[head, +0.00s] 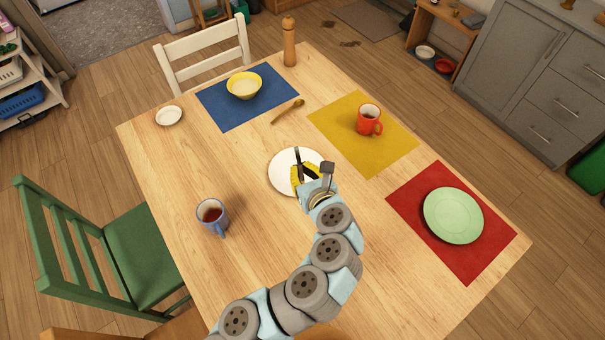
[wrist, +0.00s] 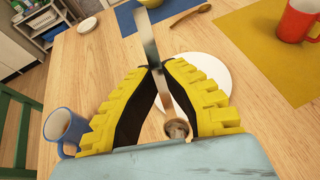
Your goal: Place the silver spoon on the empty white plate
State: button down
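My gripper (wrist: 157,67) has yellow-ribbed fingers that meet at their tips around a long silver utensil, which looks like the silver spoon (wrist: 150,45). One end sticks out beyond the fingertips, and the other runs back between the fingers to a rounded end near the palm. In the head view my gripper (head: 298,172) is over the white plate (head: 279,177) and hides part of it. The white plate also shows behind the fingers in the wrist view (wrist: 213,68). No food shows on its visible part. I cannot tell the spoon's height above the plate.
A blue mug (head: 211,215) stands left of the plate. A wooden spoon (head: 287,111), yellow bowl (head: 244,86), small white dish (head: 169,116) and pepper mill (head: 289,42) are farther back. A red mug (head: 368,120) and green plate (head: 453,215) are to the right. Bare table surrounds the white plate.

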jog(key=w+f+b, duration=0.2)
jog(key=w+f, duration=0.3)
jog(key=f, duration=0.4)
dwell(0.3)
jog(key=shift+d+f, duration=0.1)
jog(key=shift+f, duration=0.1)
jog(key=c, duration=1.2)
grip_release()
jog(key=shift+c, duration=0.2)
jog(key=p+v, duration=0.1)
jog(key=v, duration=1.1)
jog(key=shift+r, duration=0.2)
